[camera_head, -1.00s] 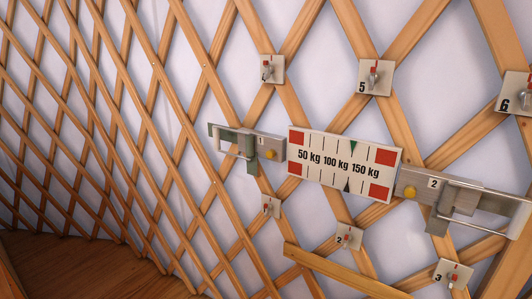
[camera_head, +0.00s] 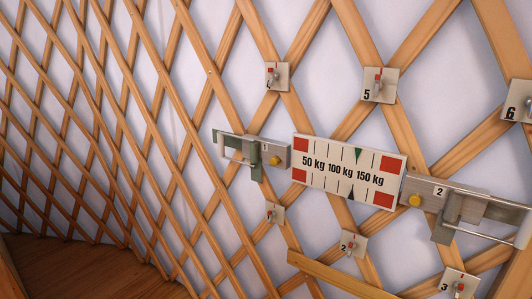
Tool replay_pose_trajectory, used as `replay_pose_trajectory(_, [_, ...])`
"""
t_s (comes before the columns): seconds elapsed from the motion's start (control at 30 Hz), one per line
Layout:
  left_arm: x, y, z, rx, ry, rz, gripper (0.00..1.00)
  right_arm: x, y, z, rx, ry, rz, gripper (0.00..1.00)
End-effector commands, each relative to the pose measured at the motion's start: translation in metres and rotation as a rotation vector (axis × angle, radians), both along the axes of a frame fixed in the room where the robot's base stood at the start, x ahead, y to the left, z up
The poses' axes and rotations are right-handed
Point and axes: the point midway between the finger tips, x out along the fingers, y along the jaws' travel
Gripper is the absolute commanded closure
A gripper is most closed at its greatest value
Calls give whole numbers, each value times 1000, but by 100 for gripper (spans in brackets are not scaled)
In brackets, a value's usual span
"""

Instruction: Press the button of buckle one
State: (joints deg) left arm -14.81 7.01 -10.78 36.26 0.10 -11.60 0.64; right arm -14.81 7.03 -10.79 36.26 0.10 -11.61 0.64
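Buckle one (camera_head: 268,150) is a grey metal block marked 1, left of the scale plate. Its round yellow button (camera_head: 276,160) sits near its right end. A greenish metal latch with a wire loop (camera_head: 232,148) extends from its left side. Buckle two (camera_head: 455,201), marked 2, is right of the plate and has a yellow button (camera_head: 415,200) and a wire loop at the right edge. The white plate (camera_head: 348,172) between them reads 50 kg, 100 kg, 150 kg. Neither of my grippers is in view.
Small numbered plates with red-marked hooks hang on the wooden lattice wall (camera_head: 205,75), such as plate 5 (camera_head: 380,85) above and plate 2 (camera_head: 352,243) below. A wooden bar (camera_head: 340,277) crosses at the bottom. Wooden floor (camera_head: 70,265) shows at lower left.

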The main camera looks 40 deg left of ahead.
Motion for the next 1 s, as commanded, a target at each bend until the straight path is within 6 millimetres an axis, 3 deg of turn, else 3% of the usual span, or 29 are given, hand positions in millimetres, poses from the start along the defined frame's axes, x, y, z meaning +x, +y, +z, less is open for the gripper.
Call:
replay_pose_trajectory(0.1, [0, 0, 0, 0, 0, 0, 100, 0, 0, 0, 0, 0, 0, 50])
replay_pose_trajectory(1.0, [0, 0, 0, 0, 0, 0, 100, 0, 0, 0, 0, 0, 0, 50])
